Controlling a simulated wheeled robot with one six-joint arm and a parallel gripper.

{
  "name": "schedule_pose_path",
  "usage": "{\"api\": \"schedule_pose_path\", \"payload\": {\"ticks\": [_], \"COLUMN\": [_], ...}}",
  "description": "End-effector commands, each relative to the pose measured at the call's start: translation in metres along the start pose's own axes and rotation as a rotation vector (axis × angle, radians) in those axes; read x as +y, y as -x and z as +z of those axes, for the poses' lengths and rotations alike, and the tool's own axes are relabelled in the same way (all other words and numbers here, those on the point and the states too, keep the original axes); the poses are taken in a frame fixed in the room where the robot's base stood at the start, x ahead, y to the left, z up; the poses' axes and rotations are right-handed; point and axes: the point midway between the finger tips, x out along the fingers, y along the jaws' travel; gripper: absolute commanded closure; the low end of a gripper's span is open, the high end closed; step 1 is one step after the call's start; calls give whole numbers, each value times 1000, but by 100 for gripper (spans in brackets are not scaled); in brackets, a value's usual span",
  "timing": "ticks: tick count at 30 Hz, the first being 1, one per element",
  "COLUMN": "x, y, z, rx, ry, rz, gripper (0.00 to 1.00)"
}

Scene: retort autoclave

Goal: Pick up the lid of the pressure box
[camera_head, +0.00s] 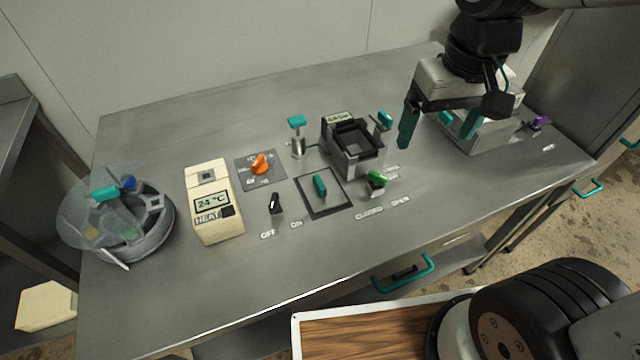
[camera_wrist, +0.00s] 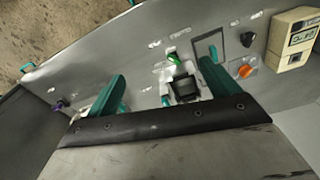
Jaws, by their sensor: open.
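The pressure box appears to be the grey open-topped box (camera_head: 355,160) near the middle of the bench; its dark cavity also shows between my fingers in the wrist view (camera_wrist: 185,88). A flat, dark-edged square plate with an upright teal handle (camera_head: 320,186), apparently the lid, lies on the bench in front of the box. In the wrist view the plate (camera_wrist: 207,44) is partly hidden behind a finger. My gripper (camera_head: 437,135) is open and empty, above the bench to the right of the box, apart from both. Its teal fingers (camera_wrist: 163,88) frame the wrist view.
A green knob (camera_head: 377,179) stands right of the plate, a black switch (camera_head: 275,203) and cream heater (camera_head: 213,203) left. An orange knob (camera_head: 259,164) and teal-topped cylinder (camera_head: 298,143) stand behind. A round, glass-covered device (camera_head: 150,235) is far left. A grey box (camera_head: 480,138) stands right, partly behind my gripper.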

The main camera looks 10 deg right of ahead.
Motion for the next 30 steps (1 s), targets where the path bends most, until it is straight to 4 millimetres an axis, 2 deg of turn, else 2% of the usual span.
{"api": "schedule_pose_path", "payload": {"ticks": [1, 3, 7, 12, 15, 21, 30], "x": [-12, -30, -68, -115, -134, -150, -149], "y": [-15, -33, -75, -128, -150, -174, -208], "z": [-18, -40, -74, -99, -105, -109, -107], "rx": [-21, -31, -51, -69, -75, -79, -81], "ry": [25, 51, 100, 153, 172, 187, 188], "rz": [-1, -3, -5, -4, -4, -3, -3], "gripper": [13, 13, 13, 13, 13, 13, 13]}}
